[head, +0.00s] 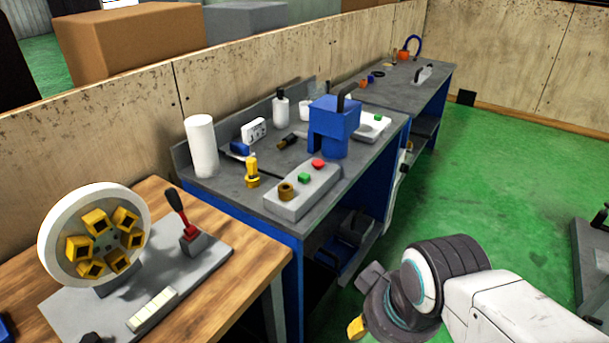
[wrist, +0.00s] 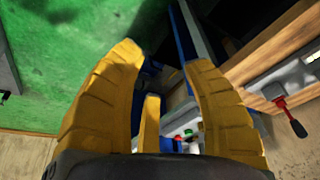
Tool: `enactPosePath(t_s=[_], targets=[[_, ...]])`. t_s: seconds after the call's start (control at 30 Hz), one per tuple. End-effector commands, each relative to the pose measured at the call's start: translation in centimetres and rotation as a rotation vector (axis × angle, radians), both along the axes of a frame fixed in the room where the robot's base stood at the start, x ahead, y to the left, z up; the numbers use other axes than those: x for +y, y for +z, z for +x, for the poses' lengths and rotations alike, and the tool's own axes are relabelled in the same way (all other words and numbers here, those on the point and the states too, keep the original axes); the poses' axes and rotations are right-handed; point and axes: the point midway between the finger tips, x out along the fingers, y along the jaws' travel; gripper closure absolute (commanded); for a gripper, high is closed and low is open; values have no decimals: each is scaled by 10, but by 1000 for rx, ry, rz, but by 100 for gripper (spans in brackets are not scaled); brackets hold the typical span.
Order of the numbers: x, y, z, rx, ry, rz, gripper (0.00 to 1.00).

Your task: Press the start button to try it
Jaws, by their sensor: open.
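A grey control box (head: 285,203) lies on the front of the grey-topped bench. It carries a green button (head: 303,178), a red button (head: 317,163) and a brass-coloured knob (head: 286,191). No label shows which one is the start button. My gripper (head: 357,326) is low at the right, over the floor and apart from the bench, mostly hidden by my arm. In the wrist view its yellow fingers (wrist: 165,75) are spread and empty. A small green button (wrist: 188,133) shows beyond them.
A wooden bench (head: 225,296) at the left holds a white wheel with yellow blocks (head: 100,240) and a red-stemmed lever (head: 184,222). A white cylinder (head: 201,145) and a yellow tool (head: 251,172) stand near the control box. Green floor (head: 500,150) at the right is largely clear.

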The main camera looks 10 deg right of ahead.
Motion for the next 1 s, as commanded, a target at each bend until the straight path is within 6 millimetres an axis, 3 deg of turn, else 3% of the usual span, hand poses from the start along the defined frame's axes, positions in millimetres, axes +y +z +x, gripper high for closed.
enactPosePath(t_s=[0.47,1.0], targets=[[0,0,0,0,0,0,99],[0,0,0,0,0,0,100]])
